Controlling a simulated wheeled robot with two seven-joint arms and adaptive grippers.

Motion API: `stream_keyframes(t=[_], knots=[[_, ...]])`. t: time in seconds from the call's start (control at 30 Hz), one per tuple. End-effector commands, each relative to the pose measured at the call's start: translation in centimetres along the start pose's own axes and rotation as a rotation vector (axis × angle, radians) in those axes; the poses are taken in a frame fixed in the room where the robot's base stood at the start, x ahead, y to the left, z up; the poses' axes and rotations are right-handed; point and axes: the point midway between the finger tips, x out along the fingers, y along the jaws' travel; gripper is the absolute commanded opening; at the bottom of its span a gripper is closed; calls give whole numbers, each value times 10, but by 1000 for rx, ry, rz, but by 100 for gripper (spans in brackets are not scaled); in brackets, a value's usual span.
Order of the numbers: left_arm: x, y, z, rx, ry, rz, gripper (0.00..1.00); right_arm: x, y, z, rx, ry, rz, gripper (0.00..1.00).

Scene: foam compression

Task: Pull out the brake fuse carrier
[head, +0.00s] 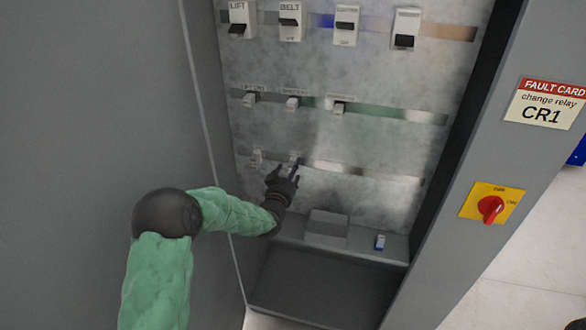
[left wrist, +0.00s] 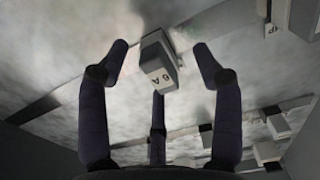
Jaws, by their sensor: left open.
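A small grey-white fuse carrier marked "6 A" (left wrist: 158,62) sits on a rail in the left wrist view. My left gripper (left wrist: 160,48) is open, with its dark fingers spread on either side of that carrier. I cannot see contact. In the head view my left gripper (head: 284,170) is at the lower rail, just below a small carrier (head: 294,157) there. Another carrier (head: 256,156) is to its left. The labels by the carriers are too small to read, so I cannot tell which is the brake one. My right gripper is not in view.
Several switches, one a belt switch (head: 290,22), line the top rail. Three carriers, one at the right (head: 338,108), sit on the middle rail. A red rotary switch (head: 490,207) is on the right post.

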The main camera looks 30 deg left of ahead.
Motion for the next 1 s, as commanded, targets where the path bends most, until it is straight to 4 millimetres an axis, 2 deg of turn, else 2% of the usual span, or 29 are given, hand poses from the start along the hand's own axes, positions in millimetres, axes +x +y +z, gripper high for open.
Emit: stream_keyframes(t=[0.3,0.33,0.5,0.57,1.0], knots=[[0,0,0,0,0,0,66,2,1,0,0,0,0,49],[0,0,0,0,0,0,63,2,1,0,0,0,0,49],[0,0,0,0,0,0,15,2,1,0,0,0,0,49],[0,0,0,0,-1,-1,0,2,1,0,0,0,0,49],[-5,-2,5,-2,-11,-6,0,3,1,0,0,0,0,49]])
